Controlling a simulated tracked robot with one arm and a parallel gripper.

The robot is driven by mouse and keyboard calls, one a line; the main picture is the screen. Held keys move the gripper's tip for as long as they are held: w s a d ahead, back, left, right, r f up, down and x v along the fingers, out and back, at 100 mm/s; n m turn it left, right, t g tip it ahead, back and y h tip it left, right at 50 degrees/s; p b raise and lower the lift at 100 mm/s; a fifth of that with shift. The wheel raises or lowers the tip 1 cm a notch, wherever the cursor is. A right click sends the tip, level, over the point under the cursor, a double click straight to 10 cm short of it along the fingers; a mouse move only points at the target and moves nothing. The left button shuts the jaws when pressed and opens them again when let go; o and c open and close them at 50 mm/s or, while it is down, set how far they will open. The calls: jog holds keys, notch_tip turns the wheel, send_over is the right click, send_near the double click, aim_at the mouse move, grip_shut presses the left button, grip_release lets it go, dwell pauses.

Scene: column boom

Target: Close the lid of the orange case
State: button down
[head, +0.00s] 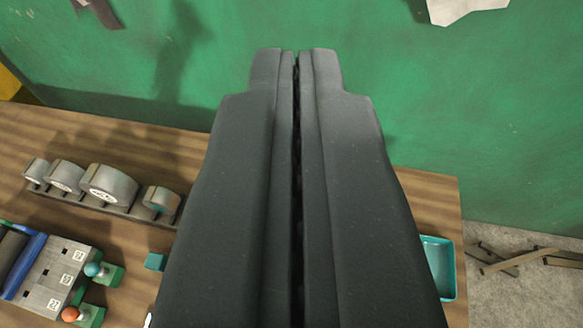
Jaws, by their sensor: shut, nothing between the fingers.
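My gripper (296,75) fills the middle of the head view. Its two dark grey fingers lie side by side with only a thin dark seam between them, shut and empty. It points toward the green wall, above the wooden table. I see no orange case and no lid; my gripper hides the middle part of the table. A small orange ball (72,314) on a green block stands at the lower left, but it is not a case.
A rack of grey round gauges (108,184) stands on the wooden table (140,250) at left. A grey numbered block (57,276) and a teal ball (93,269) are nearer. A teal tray (453,270) sits at the right edge. A green wall (450,120) stands behind.

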jog(key=w+f+g+p, duration=0.3)
jog(key=w+f+p, duration=0.1)
jog(key=w, duration=1)
jog(key=w+f+m+g+p, duration=0.1)
jog(key=w+f+g+p, duration=0.4)
jog(key=w+f, duration=1.1)
jog(key=w+f+g+p, duration=0.1)
jog(key=w+f+g, duration=0.1)
jog(key=f, duration=1.5)
jog(key=w+f+m+g+p, duration=0.1)
jog(key=w+f+g+p, duration=0.1)
jog(key=f, duration=1.6)
jog(key=shift+w+d+f+g, duration=0.2)
jog(key=shift+w+f+g, duration=0.15)
jog(key=shift+g, duration=0.45)
jog(key=s+b, duration=0.1)
jog(key=b, duration=0.4)
jog(key=shift+s+a+r, duration=0.1)
